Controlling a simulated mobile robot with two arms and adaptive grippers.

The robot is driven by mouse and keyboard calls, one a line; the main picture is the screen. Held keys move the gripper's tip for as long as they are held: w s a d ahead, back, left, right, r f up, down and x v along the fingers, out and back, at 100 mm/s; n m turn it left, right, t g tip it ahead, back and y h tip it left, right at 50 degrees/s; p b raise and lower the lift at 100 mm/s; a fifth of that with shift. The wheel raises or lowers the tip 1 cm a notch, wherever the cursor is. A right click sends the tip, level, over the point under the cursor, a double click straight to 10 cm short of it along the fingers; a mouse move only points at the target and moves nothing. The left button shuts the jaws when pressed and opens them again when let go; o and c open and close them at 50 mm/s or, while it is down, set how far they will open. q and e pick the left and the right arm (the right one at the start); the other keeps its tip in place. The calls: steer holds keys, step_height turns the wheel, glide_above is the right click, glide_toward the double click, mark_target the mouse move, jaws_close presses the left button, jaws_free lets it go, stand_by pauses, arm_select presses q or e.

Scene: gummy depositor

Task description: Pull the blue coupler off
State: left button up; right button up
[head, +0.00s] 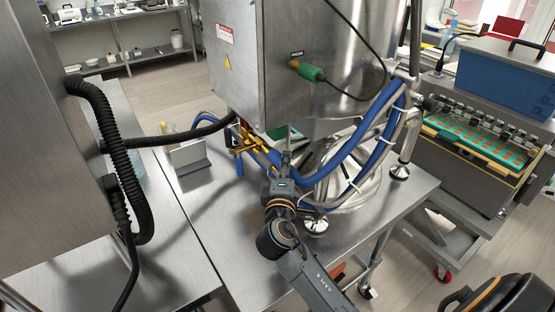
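Gold-coloured brass fittings (250,146) sit below the front edge of the steel cabinet, left of the middle in the head view. A short blue piece (240,167) hangs just below them, and a blue hose (345,168) curves away to the right from beside them. Which blue part is the coupler is too small to tell. My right gripper (287,157) reaches up from below, just right of the brass fittings and close to the blue hose. Its fingertips are small and dark, so whether they are apart or touch anything is unclear. My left gripper is not in view.
A green connector (312,73) with a black cable sits on the steel cabinet (260,70). A black corrugated hose (120,150) runs on the left. The steel table (240,235) has bare room left of my arm. A depositor with a green mould tray (470,138) stands right.

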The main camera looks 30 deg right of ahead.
jaws_close()
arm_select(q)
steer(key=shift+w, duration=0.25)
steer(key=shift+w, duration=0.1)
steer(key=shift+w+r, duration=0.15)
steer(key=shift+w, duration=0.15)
arm_select(e)
steer(key=shift+s+f, duration=0.15)
steer(key=shift+f, duration=0.05)
steer(key=shift+s, duration=0.35)
steer(key=shift+s+d+r, duration=0.1)
steer(key=shift+s+r, duration=0.05)
steer(key=shift+s, duration=0.3)
arm_select(q)
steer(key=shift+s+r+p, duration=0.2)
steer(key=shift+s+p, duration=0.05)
steer(key=shift+p, duration=0.05)
arm_select(e)
steer(key=shift+s+d, duration=0.1)
steer(key=shift+s, duration=0.55)
steer(key=shift+s, duration=0.1)
